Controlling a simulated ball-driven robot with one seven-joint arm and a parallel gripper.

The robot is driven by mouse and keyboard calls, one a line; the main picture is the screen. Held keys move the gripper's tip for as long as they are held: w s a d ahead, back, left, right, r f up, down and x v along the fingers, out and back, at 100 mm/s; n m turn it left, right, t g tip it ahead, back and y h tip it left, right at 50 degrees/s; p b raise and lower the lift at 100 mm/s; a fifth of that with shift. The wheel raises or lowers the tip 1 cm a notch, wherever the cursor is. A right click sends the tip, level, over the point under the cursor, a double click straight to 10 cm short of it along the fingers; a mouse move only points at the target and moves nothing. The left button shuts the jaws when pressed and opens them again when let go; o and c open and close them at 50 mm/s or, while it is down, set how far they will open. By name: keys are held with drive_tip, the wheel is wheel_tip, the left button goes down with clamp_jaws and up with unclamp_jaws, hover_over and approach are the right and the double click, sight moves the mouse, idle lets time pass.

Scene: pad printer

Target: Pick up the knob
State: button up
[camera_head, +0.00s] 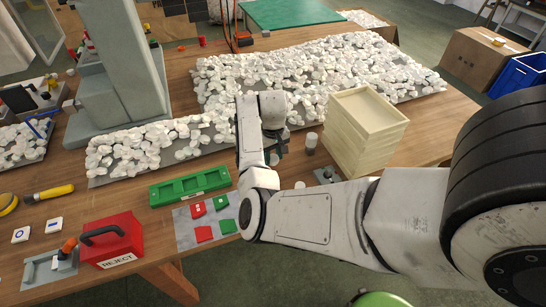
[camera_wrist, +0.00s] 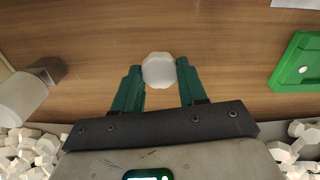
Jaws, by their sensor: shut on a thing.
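The knob (camera_wrist: 158,70) is a small, white, faceted round piece in the wrist view. It sits between the green fingertips of my gripper (camera_wrist: 159,76), with a finger against each side. My gripper is shut on it. Brown wood shows behind the knob; I cannot tell whether it touches the table. In the head view my gripper (camera_head: 275,150) is partly hidden behind my arm, above the strip of table in front of the white heap. I cannot make out the held knob clearly there.
A pale cylinder (camera_head: 311,141) stands close right of my gripper, beside a stack of wooden trays (camera_head: 368,110). Heaped white pieces (camera_head: 300,75) lie behind. A green tray (camera_head: 190,186), red and green pieces (camera_head: 203,234) and a red reject box (camera_head: 112,240) lie left.

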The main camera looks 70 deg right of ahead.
wheel_tip(320, 180, up, 3)
drive_tip(key=shift+f, duration=0.1)
drive_tip(key=s+a+r+p, duration=0.5)
drive_tip(key=s+a+r, duration=0.2)
drive_tip(key=s+r, duration=0.3)
drive_tip(key=shift+s, duration=1)
